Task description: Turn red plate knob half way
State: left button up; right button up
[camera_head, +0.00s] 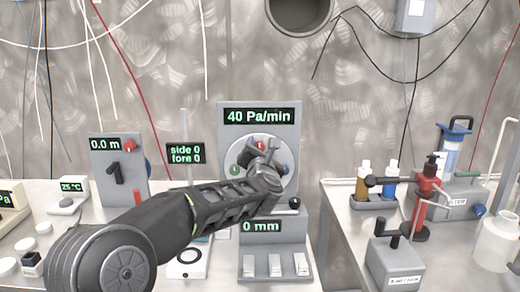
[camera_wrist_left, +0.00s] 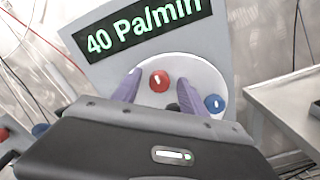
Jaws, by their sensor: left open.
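The red plate knob (camera_head: 260,146) sits at the top of a pale round plate (camera_head: 233,153) on a grey panel under a "40 Pa/min" display. In the left wrist view the red knob (camera_wrist_left: 159,81) shows a small white mark and lies between and beyond my fingertips. My left gripper (camera_head: 262,152) is in front of the plate; in the left wrist view its two purple fingers (camera_wrist_left: 152,90) are apart, with nothing held. I cannot tell whether a finger touches the plate. A blue knob (camera_wrist_left: 214,103) is at the plate's right, and a green one (camera_head: 235,170) at its left. My right gripper is not in view.
A panel with a "0.0 m" display (camera_head: 105,144) stands to the left. Below the plate is a "0 mm" box (camera_head: 275,247) with several white switches. A second table (camera_head: 345,215) at the right holds bottles and a red device (camera_head: 425,187).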

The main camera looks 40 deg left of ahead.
pick_arm(q)
grip_shut()
dwell(0.5)
